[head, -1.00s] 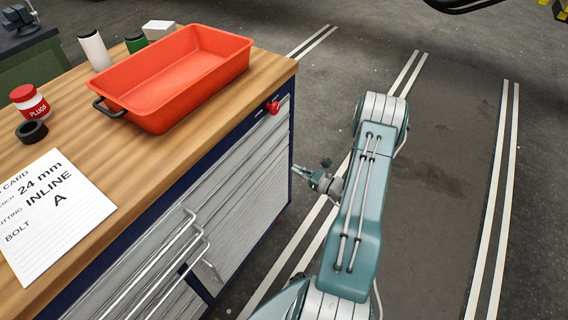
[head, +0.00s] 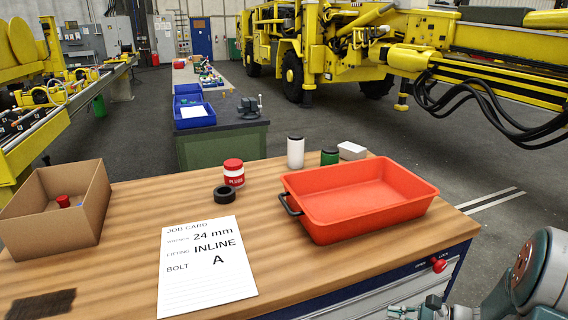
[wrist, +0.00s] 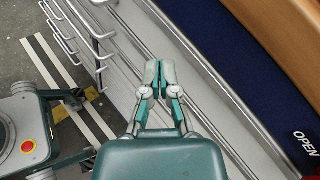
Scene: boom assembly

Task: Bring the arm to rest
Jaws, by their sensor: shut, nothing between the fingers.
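My gripper (wrist: 158,75) is shut and empty in the wrist view, its two fingertips together. It is in front of the grey drawer fronts (wrist: 200,78) of the workbench; I cannot tell the exact gap. In the head view my gripper (head: 425,308) is partly seen at the bottom edge, low beside the bench's right end. My arm (head: 540,275) shows at the lower right corner, below the level of the wooden top (head: 120,225).
On the bench are a red tray (head: 375,228), a job card (head: 207,268), a cardboard box (head: 75,235), a red-lidded jar (head: 234,173), a black ring (head: 224,194) and bottles. A red knob (head: 439,265) is on the bench front. Floor lies beyond.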

